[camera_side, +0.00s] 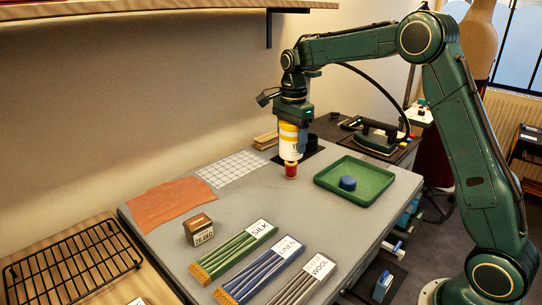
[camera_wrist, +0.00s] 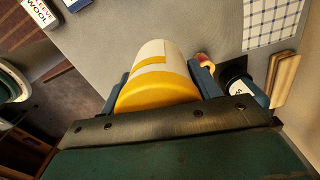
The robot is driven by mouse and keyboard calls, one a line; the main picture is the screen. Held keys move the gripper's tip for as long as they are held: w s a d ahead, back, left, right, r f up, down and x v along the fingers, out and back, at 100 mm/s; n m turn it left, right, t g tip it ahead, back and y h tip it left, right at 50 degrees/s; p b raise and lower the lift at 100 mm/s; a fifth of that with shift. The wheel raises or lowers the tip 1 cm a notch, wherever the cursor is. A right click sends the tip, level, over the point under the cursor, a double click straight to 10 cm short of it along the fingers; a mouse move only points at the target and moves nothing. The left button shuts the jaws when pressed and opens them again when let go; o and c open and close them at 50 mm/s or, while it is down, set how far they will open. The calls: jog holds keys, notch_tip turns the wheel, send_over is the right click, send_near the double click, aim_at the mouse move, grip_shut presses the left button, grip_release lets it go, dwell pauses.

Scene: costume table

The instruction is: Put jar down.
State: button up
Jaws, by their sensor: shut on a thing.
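My gripper (camera_side: 292,126) is shut on the white and yellow jar (camera_side: 289,144), above the grey table (camera_side: 225,200). The jar looks upright in the side view. In the wrist view the jar (camera_wrist: 160,75) fills the space between the two fingers, and its yellow end is nearest the camera. A small red pot (camera_side: 291,171) shows just below the jar in the side view. It is partly hidden beside the right finger in the wrist view (camera_wrist: 206,62). I cannot tell whether the jar and pot touch.
A green tray (camera_side: 330,181) holding a blue round item (camera_side: 348,183) is to the right. A gridded white sheet (camera_side: 230,168) and an orange cloth (camera_side: 172,201) lie to the left. A dark block (camera_side: 198,230) and SILK, LINEN and WOOL sets are in front. Dark bottle (camera_wrist: 238,84) stands near.

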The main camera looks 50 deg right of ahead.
notch_tip(320, 180, down, 10)
jog(key=shift+f, duration=0.25)
jog(key=shift+f, duration=0.15)
jog(key=shift+f, duration=2)
jog(key=shift+f, duration=0.1)
jog(key=o, duration=1.2)
jog(key=shift+c, duration=0.2)
notch_tip(320, 180, up, 12)
